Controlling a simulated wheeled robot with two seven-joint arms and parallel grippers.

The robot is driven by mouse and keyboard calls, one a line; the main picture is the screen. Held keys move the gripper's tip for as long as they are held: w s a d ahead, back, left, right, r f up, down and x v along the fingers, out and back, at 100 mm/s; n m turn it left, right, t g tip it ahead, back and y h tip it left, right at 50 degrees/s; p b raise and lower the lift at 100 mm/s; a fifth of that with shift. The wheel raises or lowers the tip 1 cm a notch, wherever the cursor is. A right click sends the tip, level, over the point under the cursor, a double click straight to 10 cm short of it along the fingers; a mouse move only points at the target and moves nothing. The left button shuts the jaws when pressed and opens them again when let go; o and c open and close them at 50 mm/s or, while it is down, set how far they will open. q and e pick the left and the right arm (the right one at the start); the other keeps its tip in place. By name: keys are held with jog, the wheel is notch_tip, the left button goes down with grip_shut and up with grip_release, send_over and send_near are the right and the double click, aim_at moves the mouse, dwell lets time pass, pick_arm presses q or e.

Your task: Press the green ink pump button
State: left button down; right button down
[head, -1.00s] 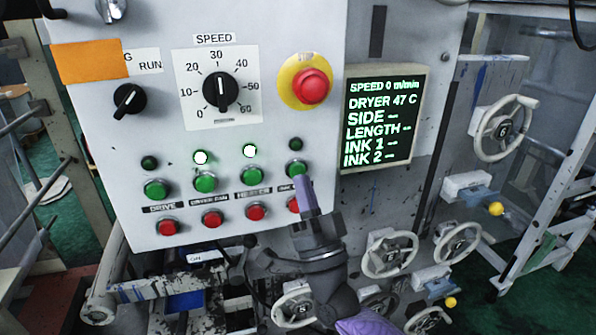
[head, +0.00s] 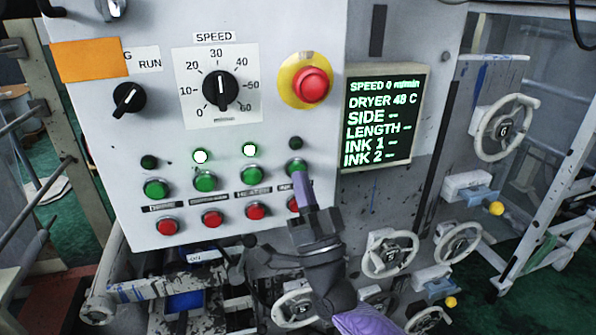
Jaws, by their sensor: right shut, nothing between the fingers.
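The green ink pump button (head: 294,168) is the rightmost in the row of green buttons on the white control panel. A dark unlit lamp (head: 295,143) sits above it. The fingers partly hide the label and the red button (head: 293,204) below. My left gripper is not in view.
Other green buttons (head: 204,181) and red buttons (head: 212,218) lie to the left; two lamps are lit. A red emergency button (head: 310,85) is above. The display (head: 383,117) is at right, with handwheels (head: 389,254) below it.

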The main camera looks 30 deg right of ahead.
jog(key=shift+w+d, duration=0.15)
jog(key=shift+w, duration=0.3)
dwell(0.6)
dwell(0.4)
jog(key=shift+s+a, duration=0.25)
jog(key=shift+s, duration=0.6)
jog(key=shift+s+p, duration=0.1)
jog(key=shift+p, duration=0.25)
jog(key=s+p, duration=0.1)
jog(key=s, duration=0.1)
jog(key=s+a, duration=0.1)
jog(key=s, duration=0.1)
jog(key=shift+s+p, duration=0.35)
jog(key=shift+p, duration=0.05)
dwell(0.9)
